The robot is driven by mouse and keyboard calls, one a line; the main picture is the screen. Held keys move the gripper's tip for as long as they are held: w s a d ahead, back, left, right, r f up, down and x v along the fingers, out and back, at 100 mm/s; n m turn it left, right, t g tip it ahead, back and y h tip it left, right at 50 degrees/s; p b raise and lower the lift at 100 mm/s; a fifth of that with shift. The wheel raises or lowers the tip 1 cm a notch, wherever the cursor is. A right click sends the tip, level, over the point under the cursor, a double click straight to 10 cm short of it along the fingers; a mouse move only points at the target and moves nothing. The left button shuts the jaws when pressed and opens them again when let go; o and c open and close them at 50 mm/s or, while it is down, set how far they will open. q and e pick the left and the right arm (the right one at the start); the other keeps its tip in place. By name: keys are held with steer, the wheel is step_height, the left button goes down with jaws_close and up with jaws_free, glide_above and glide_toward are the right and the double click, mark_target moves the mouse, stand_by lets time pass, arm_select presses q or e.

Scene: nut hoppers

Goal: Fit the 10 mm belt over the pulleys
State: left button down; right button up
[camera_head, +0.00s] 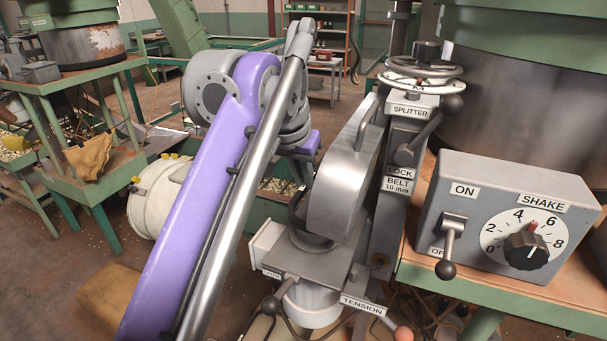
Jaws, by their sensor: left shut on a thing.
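My left arm, purple and grey, reaches in from the bottom left and bends down at the machine. My left gripper (303,178) is small and partly hidden behind its own wrist and the grey metal cover. It is shut on a dark curved band (296,208), which looks like the belt, just above the flat metal plate (308,262). The curved cover (345,190) stands raised beside it. I cannot make out the pulleys, or whether the band touches one. My right gripper is not in view.
A handwheel (422,76) tops the splitter post. A lever sits near the "LOCK" label; a "TENSION" label (362,305) is below. A grey control box (500,235) with switch and shake dial stands right. A white drum (155,197) and green table are left.

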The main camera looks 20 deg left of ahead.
mark_target(302, 188)
arm_select(q)
steer(key=shift+f+b, duration=0.95)
steer(key=shift+f, duration=1.05)
steer(key=c, duration=0.8)
jaws_free()
steer(key=shift+c, duration=0.2)
steer(key=p+v, duration=0.2)
steer(key=v, duration=0.8)
steer(key=shift+r, duration=0.35)
steer(key=shift+s, duration=0.1)
